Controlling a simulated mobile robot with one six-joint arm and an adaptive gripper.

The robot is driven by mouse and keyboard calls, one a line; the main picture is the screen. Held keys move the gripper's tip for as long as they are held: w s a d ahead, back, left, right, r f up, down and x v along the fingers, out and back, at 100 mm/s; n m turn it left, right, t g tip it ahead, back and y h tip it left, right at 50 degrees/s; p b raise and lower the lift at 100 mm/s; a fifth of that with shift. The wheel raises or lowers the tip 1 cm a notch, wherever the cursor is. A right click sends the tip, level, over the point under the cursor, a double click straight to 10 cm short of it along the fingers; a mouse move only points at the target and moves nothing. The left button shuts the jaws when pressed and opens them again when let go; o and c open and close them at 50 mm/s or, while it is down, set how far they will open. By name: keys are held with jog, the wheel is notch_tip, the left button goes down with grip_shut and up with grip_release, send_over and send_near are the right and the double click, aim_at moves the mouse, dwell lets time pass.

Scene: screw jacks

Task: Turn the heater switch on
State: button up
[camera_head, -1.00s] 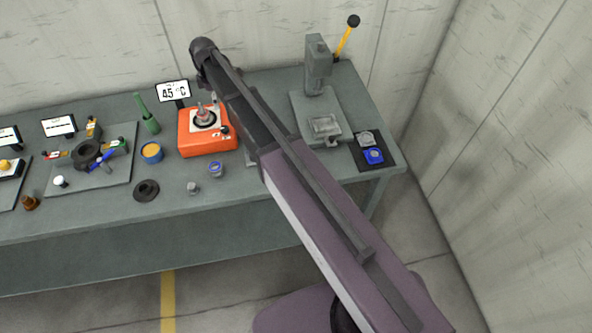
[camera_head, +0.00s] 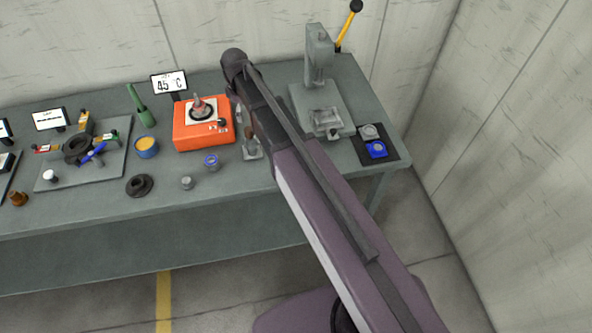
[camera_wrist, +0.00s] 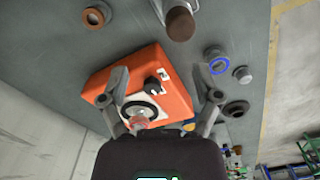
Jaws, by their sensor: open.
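The heater (camera_head: 190,136) is an orange box on the bench with a round plate and a small metal piece on top. Its switch is a small black knob (camera_head: 222,122) on the right part of the box top. In the wrist view the heater (camera_wrist: 165,60) lies below my gripper, and the black knob (camera_wrist: 152,86) shows between the fingers, with small white marks beside it. My gripper (camera_wrist: 167,85) is open and empty, its fingers spread over the heater. In the head view my arm mostly hides the gripper. I cannot read the switch's position.
A sign reading 45 °C (camera_head: 169,83) stands behind the heater. A blue-ringed cup (camera_head: 211,161), a grey knob (camera_head: 187,183) and a black flanged part (camera_head: 139,185) stand in front. A grey press (camera_head: 322,95) stands to the right, a brown-topped part (camera_wrist: 181,22) near the heater.

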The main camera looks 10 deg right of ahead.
jog(key=s+d+f+m+b, duration=0.3)
jog(key=s+d+f+b, duration=0.1)
jog(key=s, duration=0.1)
jog(key=s+d+f+m+b, duration=0.4)
jog(key=s, duration=0.1)
jog(key=s+d+f+m+b, duration=0.3)
jog(key=s+d+f+b, duration=0.1)
jog(key=s+d, duration=0.1)
jog(key=shift+s+f, duration=0.35)
jog(key=shift+s, duration=0.15)
jog(key=shift+s+d+f+m, duration=0.15)
jog(key=shift+s+m, duration=0.15)
jog(key=shift+m, duration=0.1)
jog(key=s+m, duration=0.1)
jog(key=s+d, duration=0.1)
jog(key=shift+s+d+m, duration=0.2)
jog(key=shift+s+m, duration=0.2)
jog(key=shift+c, duration=0.2)
dwell(0.8)
